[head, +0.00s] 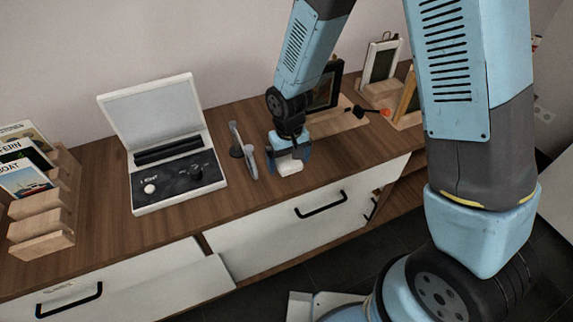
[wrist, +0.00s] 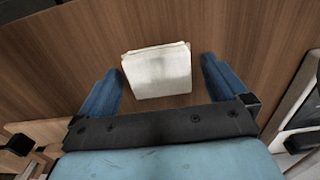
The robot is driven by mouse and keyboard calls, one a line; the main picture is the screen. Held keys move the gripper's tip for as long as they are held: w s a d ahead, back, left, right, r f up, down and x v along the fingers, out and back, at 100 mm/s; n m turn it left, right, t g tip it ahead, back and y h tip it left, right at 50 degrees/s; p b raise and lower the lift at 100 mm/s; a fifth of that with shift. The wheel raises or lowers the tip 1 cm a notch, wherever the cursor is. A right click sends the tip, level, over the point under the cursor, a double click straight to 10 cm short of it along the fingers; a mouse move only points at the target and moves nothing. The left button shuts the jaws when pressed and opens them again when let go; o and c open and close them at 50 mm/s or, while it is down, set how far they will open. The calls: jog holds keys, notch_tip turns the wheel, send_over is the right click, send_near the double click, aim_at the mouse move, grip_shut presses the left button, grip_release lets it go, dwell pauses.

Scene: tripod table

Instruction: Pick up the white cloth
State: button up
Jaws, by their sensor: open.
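The white cloth (wrist: 158,72) is a small folded pad lying flat on the wooden cabinet top (wrist: 245,35). In the head view the cloth (head: 290,167) shows just below my gripper (head: 289,152), near the cabinet's front edge. In the wrist view my gripper (wrist: 162,88) is open. Its two blue fingers stand left and right of the cloth, with a gap on each side. I cannot tell the exact height of the fingertips above the wood.
A wooden rack with booklets (head: 42,205) is at far left. Framed pictures (head: 381,62) on wooden bases are at the right. White drawers (head: 310,215) with black handles are below.

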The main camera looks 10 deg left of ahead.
jog(key=shift+f, duration=0.1)
jog(key=c, duration=1)
jog(key=shift+c, duration=0.3)
